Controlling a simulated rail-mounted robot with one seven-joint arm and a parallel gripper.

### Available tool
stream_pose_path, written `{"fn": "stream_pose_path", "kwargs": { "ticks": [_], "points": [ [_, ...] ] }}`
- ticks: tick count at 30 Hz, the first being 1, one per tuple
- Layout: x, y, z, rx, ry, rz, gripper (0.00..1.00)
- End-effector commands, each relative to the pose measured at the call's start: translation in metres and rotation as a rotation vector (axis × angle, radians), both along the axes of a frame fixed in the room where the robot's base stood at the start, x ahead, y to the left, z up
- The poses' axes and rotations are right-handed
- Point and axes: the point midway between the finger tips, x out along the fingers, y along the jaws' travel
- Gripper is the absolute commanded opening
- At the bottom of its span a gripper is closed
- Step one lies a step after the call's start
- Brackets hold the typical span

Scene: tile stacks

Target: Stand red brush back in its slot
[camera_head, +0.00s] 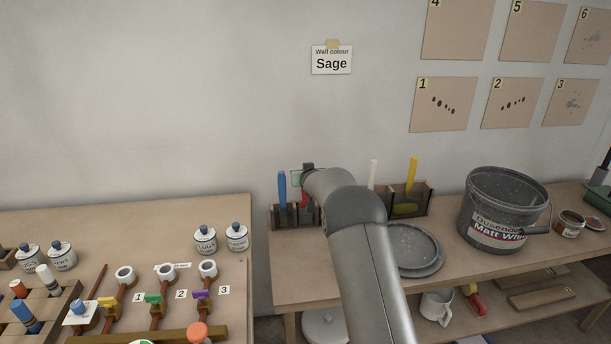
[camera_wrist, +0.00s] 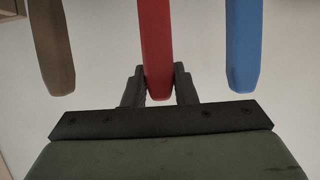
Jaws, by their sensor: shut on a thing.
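The red brush (camera_wrist: 155,40) is between the two dark fingers of my gripper (camera_wrist: 160,85), which are shut on its handle in the wrist view. In the head view a small red part (camera_head: 304,198) shows beside my gripper, just right of the blue brush (camera_head: 282,188). The dark rack (camera_head: 283,218) is under them, its middle hidden by my arm. The red brush's lower end is hidden, so I cannot tell whether it is in a slot.
In the wrist view a blue handle (camera_wrist: 243,45) and a brown handle (camera_wrist: 50,45) flank the red one, both close. White and yellow handles (camera_head: 412,172) stand right of my arm. A grey round lid (camera_head: 415,240) and a bucket (camera_head: 505,210) occupy the bench.

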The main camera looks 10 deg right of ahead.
Motion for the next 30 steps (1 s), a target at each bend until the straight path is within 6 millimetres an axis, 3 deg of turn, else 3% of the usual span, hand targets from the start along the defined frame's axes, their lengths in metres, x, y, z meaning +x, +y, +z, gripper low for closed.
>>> {"fn": "stream_pose_path", "kwargs": {
  "ticks": [2, 3, 6, 14, 19, 23, 30],
  "points": [
    [0.000, 0.000, -0.002, 0.000, -0.001, 0.000, 0.00],
    [0.000, 0.000, -0.002, 0.000, -0.001, 0.000, 0.28],
    [0.000, 0.000, -0.001, 0.000, -0.001, 0.000, 0.50],
    [0.000, 0.000, -0.001, 0.000, 0.000, 0.000, 0.50],
    [-0.011, 0.001, 0.003, 0.000, 0.000, 0.000, 0.50],
    [-0.032, 0.001, 0.012, 0.001, -0.001, 0.001, 0.50],
    [-0.088, 0.000, 0.035, 0.000, -0.002, 0.000, 0.50]
  ]
}}
